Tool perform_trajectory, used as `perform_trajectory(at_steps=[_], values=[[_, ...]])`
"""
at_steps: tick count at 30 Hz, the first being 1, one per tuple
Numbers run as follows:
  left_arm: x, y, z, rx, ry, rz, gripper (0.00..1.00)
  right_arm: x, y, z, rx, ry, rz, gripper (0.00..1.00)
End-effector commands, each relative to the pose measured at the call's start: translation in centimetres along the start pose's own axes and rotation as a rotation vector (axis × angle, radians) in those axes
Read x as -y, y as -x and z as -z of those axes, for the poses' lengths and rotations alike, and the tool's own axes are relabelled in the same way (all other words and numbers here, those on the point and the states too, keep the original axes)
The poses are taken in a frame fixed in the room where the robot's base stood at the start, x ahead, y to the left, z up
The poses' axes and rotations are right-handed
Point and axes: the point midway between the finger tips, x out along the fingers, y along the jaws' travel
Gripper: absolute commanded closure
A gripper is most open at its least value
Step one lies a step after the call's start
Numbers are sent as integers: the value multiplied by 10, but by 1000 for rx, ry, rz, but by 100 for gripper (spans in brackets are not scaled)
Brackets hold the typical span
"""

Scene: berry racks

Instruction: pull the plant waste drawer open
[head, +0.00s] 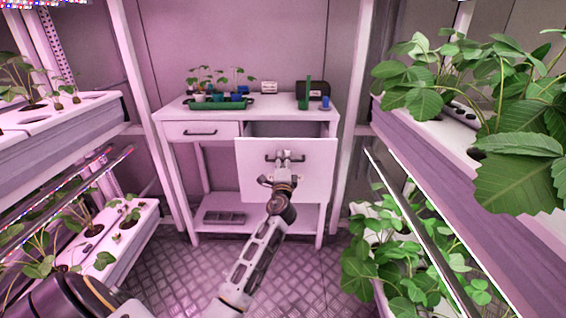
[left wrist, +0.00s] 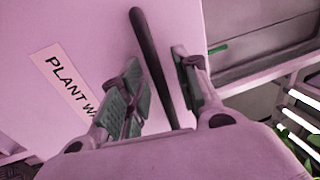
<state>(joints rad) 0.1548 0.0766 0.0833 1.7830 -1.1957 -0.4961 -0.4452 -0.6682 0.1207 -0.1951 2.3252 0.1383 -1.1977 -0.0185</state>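The plant waste drawer (head: 310,180) is the deep right-hand drawer of the white table. Its front stands out from the table and a strip of its inside shows behind the top edge. In the left wrist view its front (left wrist: 90,30) bears a label (left wrist: 68,85) reading "PLANT WA", partly hidden by a finger. My left gripper (head: 284,162) is at the dark bar handle (left wrist: 150,55). Its fingers (left wrist: 160,90) are apart on either side of the bar, with gaps visible. My right gripper is not in view.
The white table (head: 170,112) bears a green tray of seedlings (head: 215,104), a dark box (head: 318,90) and small blue containers. A shut shallow drawer (head: 215,131) is on the left. Plant racks (head: 410,150) flank both sides; leaves overhang at right. Metal floor between is clear.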

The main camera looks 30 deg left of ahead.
Motion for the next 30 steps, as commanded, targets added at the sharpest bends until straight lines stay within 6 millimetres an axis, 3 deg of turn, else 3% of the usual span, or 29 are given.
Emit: perform_trajectory(at_steps=[11,30], values=[[-1,15,0,-1,0,-1,68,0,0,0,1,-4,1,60],[-1,77,0,-1,-1,-1,68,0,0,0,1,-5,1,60]])
